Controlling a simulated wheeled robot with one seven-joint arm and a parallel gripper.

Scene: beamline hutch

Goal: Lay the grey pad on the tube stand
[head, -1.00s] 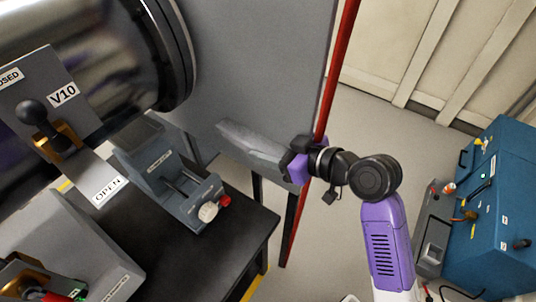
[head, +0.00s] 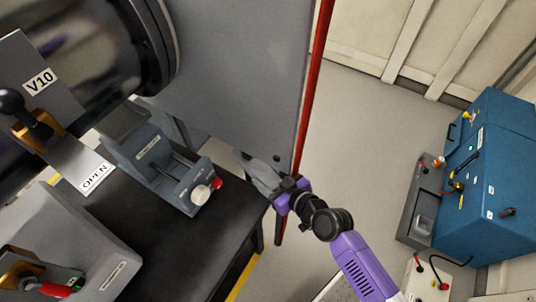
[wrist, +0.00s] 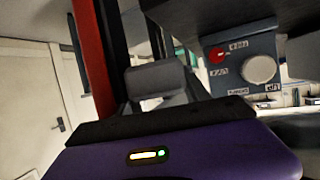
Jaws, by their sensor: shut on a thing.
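The grey pad (head: 262,173) is held in my gripper (head: 283,190), which is shut on its near end. The pad points up and left in the head view, in front of the grey panel and beyond the table's right corner. In the wrist view a grey block that looks like the pad (wrist: 155,80) stands beyond the dark jaws. The blue-grey stand (head: 150,150), which I take for the tube stand, is on the black table left of my gripper, apart from the pad. Its white knob and red button face the wrist view (wrist: 240,65). Its label is too small to read.
The black table (head: 200,240) has bare room in front of the stand. A grey panel (head: 240,70) with a red post (head: 312,85) rises close behind my gripper. A large dark cylinder (head: 90,60) overhangs the stand. A blue cabinet (head: 485,190) stands far right.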

